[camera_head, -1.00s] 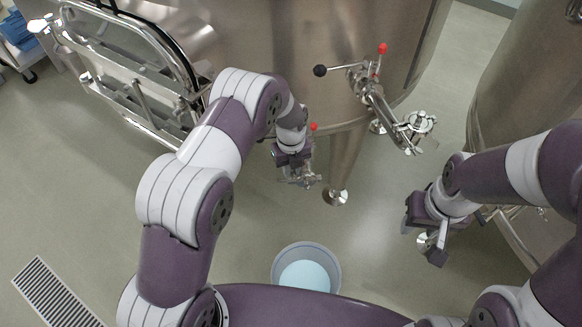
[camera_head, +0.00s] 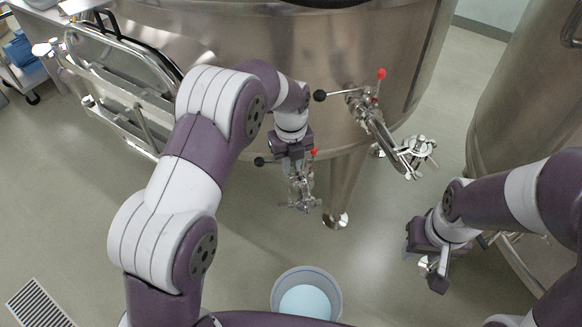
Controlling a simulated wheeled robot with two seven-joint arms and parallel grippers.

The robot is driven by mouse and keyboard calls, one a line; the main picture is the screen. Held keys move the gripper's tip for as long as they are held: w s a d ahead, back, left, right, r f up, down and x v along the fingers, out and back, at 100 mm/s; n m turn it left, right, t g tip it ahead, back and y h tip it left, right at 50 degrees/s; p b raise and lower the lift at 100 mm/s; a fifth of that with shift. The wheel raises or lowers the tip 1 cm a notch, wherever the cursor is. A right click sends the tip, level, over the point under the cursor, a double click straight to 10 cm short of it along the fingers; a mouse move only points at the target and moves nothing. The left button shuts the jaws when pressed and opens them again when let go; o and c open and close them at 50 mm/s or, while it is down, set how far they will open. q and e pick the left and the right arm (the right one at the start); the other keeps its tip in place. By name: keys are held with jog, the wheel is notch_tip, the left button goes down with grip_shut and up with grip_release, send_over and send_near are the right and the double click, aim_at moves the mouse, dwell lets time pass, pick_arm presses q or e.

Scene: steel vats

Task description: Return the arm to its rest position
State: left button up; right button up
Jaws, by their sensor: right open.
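My left arm (camera_head: 190,185) reaches in from the left, bent at the elbow. Its gripper (camera_head: 293,152) points down just above and beside a low steel valve (camera_head: 302,185) with a red knob and a black ball handle. Its fingertips cannot be made out clearly against the valve, and contact cannot be judged. My right gripper (camera_head: 427,262) is open and empty over the floor at the right, apart from the vats.
A large steel vat (camera_head: 240,40) on legs fills the back, with a second valve (camera_head: 375,120). Another vat (camera_head: 525,110) stands right. A grey bucket (camera_head: 278,295) is on the floor. A steel hatch frame (camera_head: 130,110) is at the left, a floor drain (camera_head: 38,305) lower left.

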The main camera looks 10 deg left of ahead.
dwell(0.3)
pick_arm(q)
jog(key=s+a+r+n+p, duration=0.2)
jog(key=s+a+r+n, duration=0.2)
jog(key=s+n, duration=0.6)
jog(key=s+a+r+n+t+p, duration=0.1)
jog(key=s+a+r+n+p, duration=0.1)
jog(key=s+r+n, duration=0.4)
jog(key=s+a+n, duration=0.1)
jog(key=s+n, duration=0.4)
jog(key=n, duration=0.8)
jog(key=shift+a+n+p, duration=0.3)
jog(key=shift+a+p, duration=0.05)
jog(key=shift+a, duration=0.05)
jog(key=shift+s+r, duration=0.1)
